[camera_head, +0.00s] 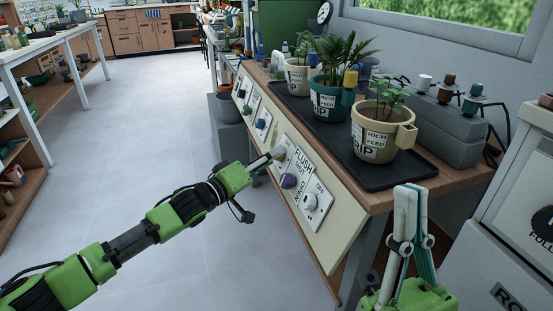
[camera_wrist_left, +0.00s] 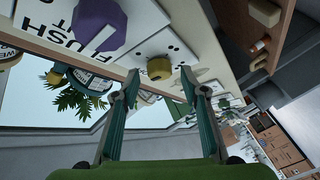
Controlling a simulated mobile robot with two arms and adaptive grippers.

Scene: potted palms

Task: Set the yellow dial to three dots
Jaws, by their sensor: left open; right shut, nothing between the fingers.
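The yellow dial (camera_wrist_left: 159,68) sits on a white plate with small black dots in the left wrist view. Which dots its pointer faces cannot be told. In the head view the yellow dial (camera_head: 279,153) is small and partly covered by my left gripper (camera_head: 268,159). My left gripper is open; in the wrist view its two fingers (camera_wrist_left: 159,80) stand apart on either side of the dial. Whether they touch it I cannot tell. My right gripper (camera_head: 413,190) is shut and empty, pointing up at the right of the bench front.
A blue dial (camera_head: 260,124) is farther along. Potted plants stand on a black tray (camera_head: 372,178) above.

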